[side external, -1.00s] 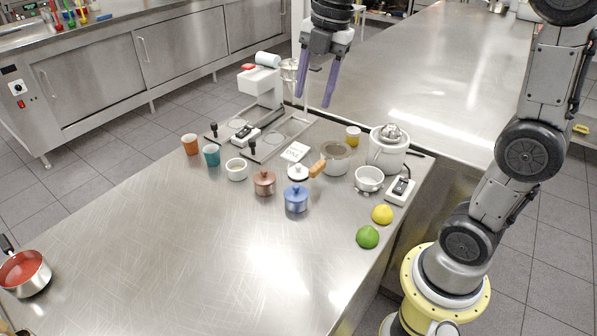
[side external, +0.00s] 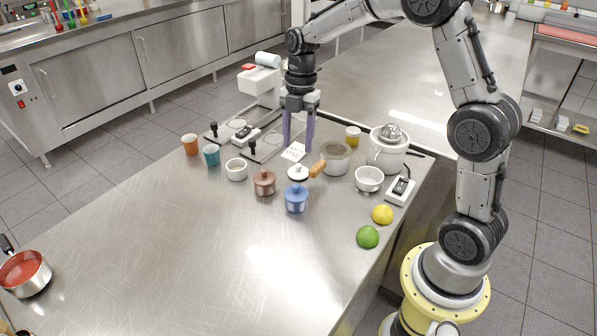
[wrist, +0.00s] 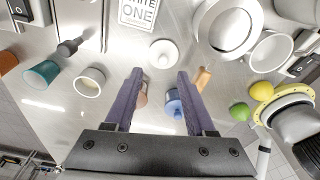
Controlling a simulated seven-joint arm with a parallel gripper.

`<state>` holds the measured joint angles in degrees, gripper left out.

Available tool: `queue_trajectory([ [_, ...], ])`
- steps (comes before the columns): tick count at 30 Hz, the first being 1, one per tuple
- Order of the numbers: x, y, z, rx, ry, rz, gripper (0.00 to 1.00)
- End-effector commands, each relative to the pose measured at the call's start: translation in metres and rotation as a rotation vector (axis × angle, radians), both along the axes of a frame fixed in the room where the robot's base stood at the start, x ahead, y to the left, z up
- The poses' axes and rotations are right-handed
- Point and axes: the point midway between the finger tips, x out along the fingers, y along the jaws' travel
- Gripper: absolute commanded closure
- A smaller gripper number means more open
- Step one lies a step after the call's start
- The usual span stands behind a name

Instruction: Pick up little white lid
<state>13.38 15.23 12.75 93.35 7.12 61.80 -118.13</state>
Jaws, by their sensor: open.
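The little white lid (side external: 298,172) lies on the steel counter, between the brown pot and the grey-white pot, with a knob on top. It also shows in the wrist view (wrist: 163,52), ahead of the fingertips and between their lines. My gripper (side external: 298,146) is open and empty, pointing down above the counter behind the lid, near a white printed card (side external: 294,152). In the wrist view my two purple fingers (wrist: 160,75) are spread apart with nothing between them.
A brown lidded pot (side external: 264,182) and blue lidded pot (side external: 296,198) stand in front of the lid. A wooden handle (side external: 317,169) lies just right of it, beside a grey-white pot (side external: 336,158). The left front counter is mostly clear.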

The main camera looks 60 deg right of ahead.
Motion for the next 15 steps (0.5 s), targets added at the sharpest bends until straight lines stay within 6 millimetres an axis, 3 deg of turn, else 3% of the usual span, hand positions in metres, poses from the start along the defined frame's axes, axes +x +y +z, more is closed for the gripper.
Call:
queue_trajectory([
  [5,-0.001,0.001,-0.011,0.001,0.001,0.0,0.45],
  [15,-0.007,0.004,-0.053,0.001,0.001,0.0,0.45],
])
